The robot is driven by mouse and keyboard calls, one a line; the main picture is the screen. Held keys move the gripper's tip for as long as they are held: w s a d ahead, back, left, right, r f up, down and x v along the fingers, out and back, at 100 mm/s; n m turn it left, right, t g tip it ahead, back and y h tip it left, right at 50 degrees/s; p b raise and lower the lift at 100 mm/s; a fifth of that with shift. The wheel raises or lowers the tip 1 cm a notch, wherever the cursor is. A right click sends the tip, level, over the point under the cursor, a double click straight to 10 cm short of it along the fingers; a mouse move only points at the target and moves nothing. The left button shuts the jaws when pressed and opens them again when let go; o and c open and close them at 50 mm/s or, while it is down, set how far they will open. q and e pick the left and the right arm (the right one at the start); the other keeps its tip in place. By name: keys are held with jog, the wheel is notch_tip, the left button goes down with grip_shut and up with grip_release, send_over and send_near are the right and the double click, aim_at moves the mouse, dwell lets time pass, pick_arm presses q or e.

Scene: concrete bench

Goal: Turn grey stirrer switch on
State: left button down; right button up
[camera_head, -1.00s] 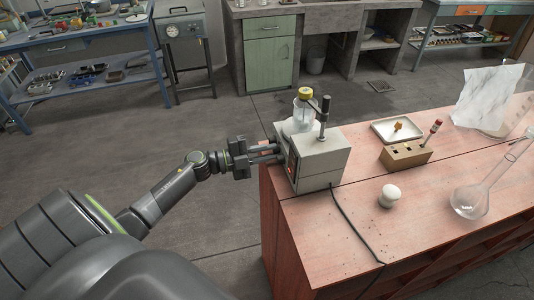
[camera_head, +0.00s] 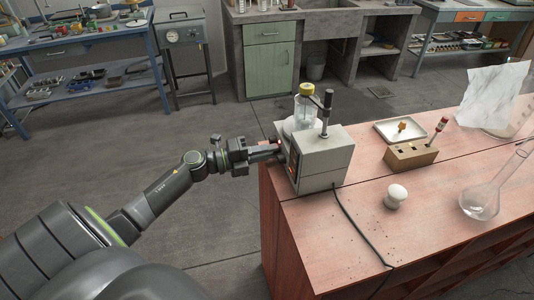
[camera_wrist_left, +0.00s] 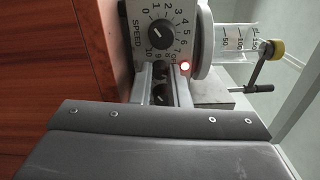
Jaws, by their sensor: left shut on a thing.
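The grey stirrer (camera_head: 325,158) stands at the left end of the red bench, with a bottle with a yellow cap (camera_head: 305,107) on top. My left gripper (camera_head: 276,150) is at its front panel. In the left wrist view its fingers (camera_wrist_left: 161,78) are shut on a small dark switch (camera_wrist_left: 160,92) below the speed dial (camera_wrist_left: 162,32). The fingers partly hide the switch, so its exact position is unclear. My right gripper is not in view.
A black cable (camera_head: 355,225) runs from the stirrer across the bench.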

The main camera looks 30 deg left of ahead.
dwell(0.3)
pick_arm(q)
jog(key=c, duration=1.4)
grip_release()
jog(key=b+v, duration=0.1)
jog(key=v, duration=1.6)
jog(key=shift+s+a, duration=0.15)
jog(key=shift+a, duration=0.1)
